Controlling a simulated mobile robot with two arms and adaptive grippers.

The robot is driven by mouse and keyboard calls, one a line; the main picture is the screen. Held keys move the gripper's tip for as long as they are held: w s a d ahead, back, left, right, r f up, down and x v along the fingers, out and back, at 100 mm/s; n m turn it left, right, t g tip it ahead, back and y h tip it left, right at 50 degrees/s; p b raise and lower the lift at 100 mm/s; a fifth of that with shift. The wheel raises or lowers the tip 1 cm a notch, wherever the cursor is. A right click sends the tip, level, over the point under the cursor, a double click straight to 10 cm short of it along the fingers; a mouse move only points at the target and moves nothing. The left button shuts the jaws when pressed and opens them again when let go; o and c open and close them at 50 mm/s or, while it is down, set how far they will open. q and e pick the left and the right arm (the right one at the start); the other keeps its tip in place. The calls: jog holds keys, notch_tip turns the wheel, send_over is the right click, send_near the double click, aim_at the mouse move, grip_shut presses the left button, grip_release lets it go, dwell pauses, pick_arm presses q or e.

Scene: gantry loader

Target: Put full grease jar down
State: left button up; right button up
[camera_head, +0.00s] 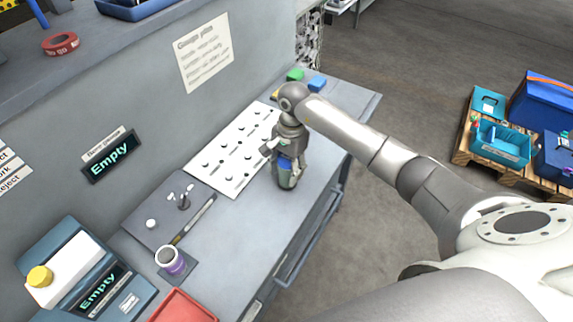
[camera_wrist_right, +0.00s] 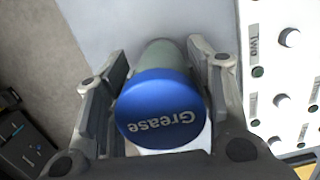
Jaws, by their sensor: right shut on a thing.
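The grease jar (camera_wrist_right: 160,108) has a blue lid marked "Grease" and a grey-green body. In the wrist view it sits between the two fingers of my right gripper (camera_wrist_right: 163,95), which is shut on it. In the head view the jar (camera_head: 287,178) shows under my right gripper (camera_head: 287,160), upright over the grey bench (camera_head: 240,225) near its front edge. I cannot tell whether its base touches the bench. The jar's contents are hidden. My left gripper is not in view.
A white pegged board (camera_head: 232,165) lies behind the jar. Green (camera_head: 295,74) and blue (camera_head: 317,83) blocks sit at the bench's far end. Bare bench lies left of the jar.

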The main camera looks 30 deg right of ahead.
jog(key=shift+f, duration=0.2)
jog(key=o, duration=1.2)
jog(key=shift+o, duration=0.2)
jog(key=shift+r, duration=0.15)
